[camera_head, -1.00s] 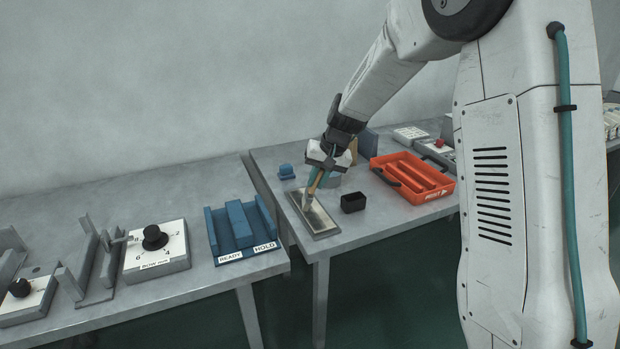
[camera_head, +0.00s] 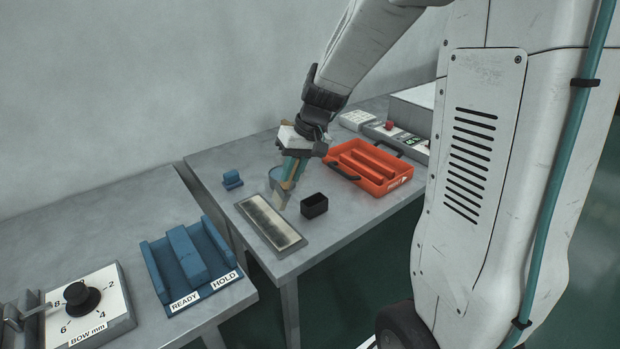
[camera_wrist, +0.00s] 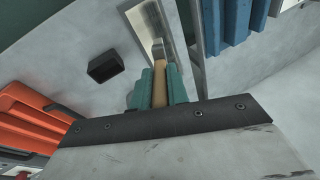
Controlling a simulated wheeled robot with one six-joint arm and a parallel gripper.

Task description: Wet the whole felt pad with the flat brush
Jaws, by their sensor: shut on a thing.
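My gripper (camera_head: 291,172) is shut on the flat brush (camera_head: 279,200), which points down at a tilt. In the wrist view, the teal fingers of my gripper (camera_wrist: 158,88) hold the brush's wooden handle (camera_wrist: 160,75). The felt pad (camera_head: 270,222) lies in a shallow grey metal tray (camera_head: 300,246); it is cream with darker, greyish patches. The brush tip is by the pad's right long side, near its far half. I cannot tell whether the bristles touch the pad or tray. The pad also shows in the wrist view (camera_wrist: 151,18), partly hidden by the brush.
A small black open box (camera_head: 314,205) stands right of the tray. An orange tray (camera_head: 369,165) lies farther right. A blue block (camera_head: 232,179) sits left; a blue READY/HOLD rack (camera_head: 190,262) stands on the left table.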

